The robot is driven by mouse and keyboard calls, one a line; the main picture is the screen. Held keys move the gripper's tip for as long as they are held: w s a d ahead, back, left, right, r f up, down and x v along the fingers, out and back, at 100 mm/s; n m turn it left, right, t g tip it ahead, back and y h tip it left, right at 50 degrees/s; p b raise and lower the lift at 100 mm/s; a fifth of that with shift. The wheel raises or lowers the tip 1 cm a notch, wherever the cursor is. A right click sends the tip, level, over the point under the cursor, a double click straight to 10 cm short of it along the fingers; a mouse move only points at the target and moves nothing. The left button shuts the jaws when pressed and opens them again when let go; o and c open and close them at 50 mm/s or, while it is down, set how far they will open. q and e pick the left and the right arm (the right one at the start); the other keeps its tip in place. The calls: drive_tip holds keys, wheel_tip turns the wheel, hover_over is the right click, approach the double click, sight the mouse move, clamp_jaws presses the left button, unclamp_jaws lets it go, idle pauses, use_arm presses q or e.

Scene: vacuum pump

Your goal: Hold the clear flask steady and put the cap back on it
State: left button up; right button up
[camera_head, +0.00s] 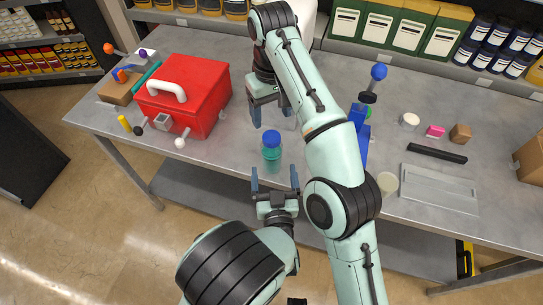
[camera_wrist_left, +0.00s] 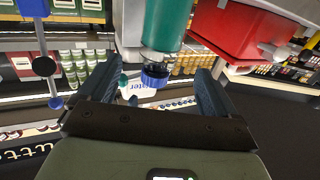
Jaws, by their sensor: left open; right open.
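The clear flask (camera_head: 271,156) with teal liquid stands upright on the grey table near its front edge. A blue cap (camera_head: 271,138) sits at its top; I cannot tell how tightly. My left gripper (camera_head: 275,182) is open in front of the flask, its fingers pointing at it and not closed on it. In the left wrist view, which is upside down, the teal flask (camera_wrist_left: 168,22) and blue cap (camera_wrist_left: 154,76) show ahead between the open fingers (camera_wrist_left: 155,95). My right gripper (camera_head: 271,110) is open and empty behind and above the flask, partly hidden by its own arm.
A red box (camera_head: 190,85) with a white handle stands to the left. A blue stand (camera_head: 361,135) is to the right, beyond my right arm. Farther right lie a black bar (camera_head: 437,149) and a grey tray (camera_head: 440,187). Shelves with containers line the back.

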sight(272, 159)
use_arm(q)
drive_tip(key=w, duration=0.8)
drive_tip(key=shift+w+a, duration=0.2)
drive_tip(key=shift+a, duration=0.15)
